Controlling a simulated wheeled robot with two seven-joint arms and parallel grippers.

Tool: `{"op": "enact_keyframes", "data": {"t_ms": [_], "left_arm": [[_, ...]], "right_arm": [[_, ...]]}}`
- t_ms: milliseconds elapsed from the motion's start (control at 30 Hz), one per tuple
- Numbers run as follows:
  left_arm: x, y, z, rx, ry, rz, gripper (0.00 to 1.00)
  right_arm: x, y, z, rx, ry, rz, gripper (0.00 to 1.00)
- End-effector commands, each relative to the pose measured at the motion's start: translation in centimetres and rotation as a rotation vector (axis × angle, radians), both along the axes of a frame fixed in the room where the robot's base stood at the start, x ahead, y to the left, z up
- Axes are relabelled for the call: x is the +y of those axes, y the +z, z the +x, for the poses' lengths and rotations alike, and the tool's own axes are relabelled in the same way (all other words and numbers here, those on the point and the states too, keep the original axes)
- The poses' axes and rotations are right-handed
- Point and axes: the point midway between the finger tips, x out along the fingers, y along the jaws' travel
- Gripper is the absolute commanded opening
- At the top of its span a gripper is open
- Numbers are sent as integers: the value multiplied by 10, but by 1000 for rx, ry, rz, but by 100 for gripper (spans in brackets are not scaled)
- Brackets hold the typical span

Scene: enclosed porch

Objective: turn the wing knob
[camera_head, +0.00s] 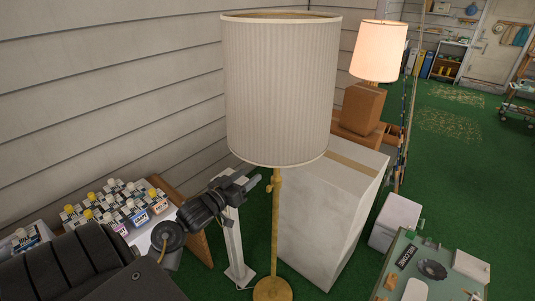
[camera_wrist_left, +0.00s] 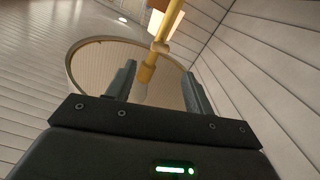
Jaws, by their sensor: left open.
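A floor lamp has a pleated cream shade (camera_head: 281,90) and a thin brass pole (camera_head: 275,230) on a round base. A small brass wing knob (camera_head: 268,188) sits on the pole just below the shade. My left gripper (camera_head: 254,178) is open and empty, just left of the pole near the knob's height. In the left wrist view the open fingers (camera_wrist_left: 159,72) point up toward the brass pole (camera_wrist_left: 147,72), with the shade's open underside behind. A brass part, probably the knob (camera_wrist_left: 160,47), shows beyond the fingertips. My right gripper is not in view.
A large white box (camera_head: 325,215) stands right behind the pole. A white post (camera_head: 233,240) stands behind my left gripper. A low table with several small bottles (camera_head: 115,205) is at left by the wall.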

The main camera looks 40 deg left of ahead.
Motion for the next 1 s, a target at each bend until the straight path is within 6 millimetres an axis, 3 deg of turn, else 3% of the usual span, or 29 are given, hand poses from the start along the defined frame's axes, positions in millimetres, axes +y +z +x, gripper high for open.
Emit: {"op": "enact_keyframes", "data": {"t_ms": [267,700,1000], "left_arm": [[1,5,10,-7,1,-1,53],[2,6,87,-5,0,-2,53],[3,3,108,-5,1,1,53]], "right_arm": [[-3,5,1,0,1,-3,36],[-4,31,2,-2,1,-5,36],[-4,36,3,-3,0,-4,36]]}}
